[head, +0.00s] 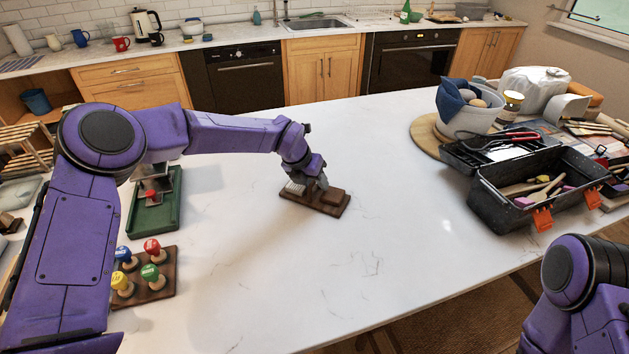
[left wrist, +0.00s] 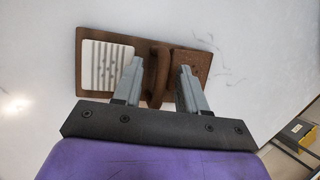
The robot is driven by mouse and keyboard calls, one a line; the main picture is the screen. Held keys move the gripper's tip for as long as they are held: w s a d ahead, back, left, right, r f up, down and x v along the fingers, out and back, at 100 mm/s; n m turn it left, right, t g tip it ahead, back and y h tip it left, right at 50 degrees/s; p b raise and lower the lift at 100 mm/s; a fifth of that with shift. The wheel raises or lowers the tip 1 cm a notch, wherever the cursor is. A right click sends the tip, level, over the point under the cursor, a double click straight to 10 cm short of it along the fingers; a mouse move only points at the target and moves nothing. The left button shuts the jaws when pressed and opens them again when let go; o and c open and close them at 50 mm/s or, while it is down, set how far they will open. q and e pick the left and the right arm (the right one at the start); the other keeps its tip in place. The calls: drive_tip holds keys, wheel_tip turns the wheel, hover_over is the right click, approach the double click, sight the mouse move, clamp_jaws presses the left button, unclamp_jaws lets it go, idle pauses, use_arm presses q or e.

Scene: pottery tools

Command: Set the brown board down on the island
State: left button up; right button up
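The brown board (head: 316,205) lies flat on the white island (head: 330,275), near its middle, and appears to rest on the surface. In the left wrist view the board (left wrist: 142,46) carries a white ribbed plate (left wrist: 105,63) on its left, a brown upright handle (left wrist: 159,68) in the middle and a brown block (left wrist: 190,60) on its right. My left gripper (head: 321,184) is over the board. In the wrist view its two fingers (left wrist: 162,68) stand apart on either side of the handle, with a gap visible at the right finger. My right gripper is out of view.
A green tray (head: 168,215) and a wooden stand with coloured stamps (head: 165,292) are on the left. A black toolbox (head: 488,208) and a grey bucket (head: 455,118) stand on the right. The island around the board is clear.

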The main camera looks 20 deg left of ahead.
use_arm(q)
drive_tip(key=shift+r, duration=0.1)
drive_tip(key=b+v, duration=0.2)
drive_tip(key=v, duration=1)
drive_tip(key=shift+b, duration=0.4)
